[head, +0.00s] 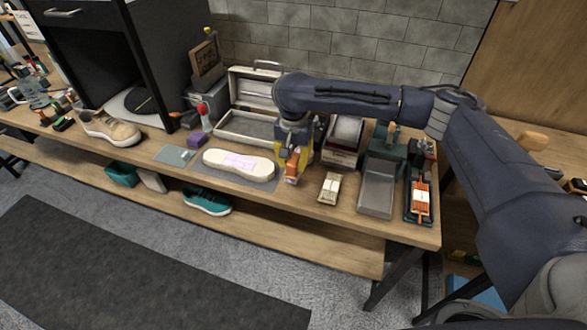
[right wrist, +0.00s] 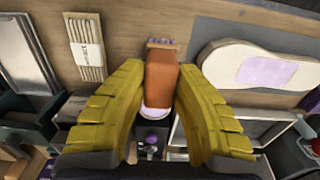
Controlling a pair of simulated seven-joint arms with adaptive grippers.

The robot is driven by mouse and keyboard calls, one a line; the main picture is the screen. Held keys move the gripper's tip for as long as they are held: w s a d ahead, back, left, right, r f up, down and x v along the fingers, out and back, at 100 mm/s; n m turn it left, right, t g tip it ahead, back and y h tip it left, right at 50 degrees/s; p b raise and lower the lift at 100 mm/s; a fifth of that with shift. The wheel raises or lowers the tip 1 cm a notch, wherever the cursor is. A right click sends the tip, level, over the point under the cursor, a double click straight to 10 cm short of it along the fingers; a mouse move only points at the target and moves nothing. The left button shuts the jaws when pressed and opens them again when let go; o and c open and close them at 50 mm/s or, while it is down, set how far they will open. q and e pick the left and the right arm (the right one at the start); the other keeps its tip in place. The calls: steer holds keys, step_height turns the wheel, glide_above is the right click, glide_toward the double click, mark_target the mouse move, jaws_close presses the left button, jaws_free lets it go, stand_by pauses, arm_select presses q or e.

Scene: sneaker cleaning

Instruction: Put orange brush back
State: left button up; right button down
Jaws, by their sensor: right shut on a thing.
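The orange brush (head: 292,164) is held upright between the yellow fingers of my right gripper (head: 293,150), just above the front part of the bench. In the right wrist view the brush (right wrist: 161,80) shows as an orange-brown block with a bristled end, between the two yellow fingers. My right gripper is shut on it. My left gripper is not in view.
A white shoe sole (head: 238,165) with a purple patch lies on a grey mat left of the brush. A tan pack (head: 329,187), a grey tray (head: 376,189) and a black holder with an orange item (head: 421,197) stand to the right. An open case (head: 246,125) is behind.

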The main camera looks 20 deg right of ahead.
mark_target(293, 170)
steer(key=shift+f, duration=1.6)
steer(key=shift+f, duration=0.1)
steer(key=c, duration=1.2)
jaws_free()
steer(key=shift+o, duration=0.2)
step_height(293, 170, up, 12)
steer(key=shift+r, duration=0.15)
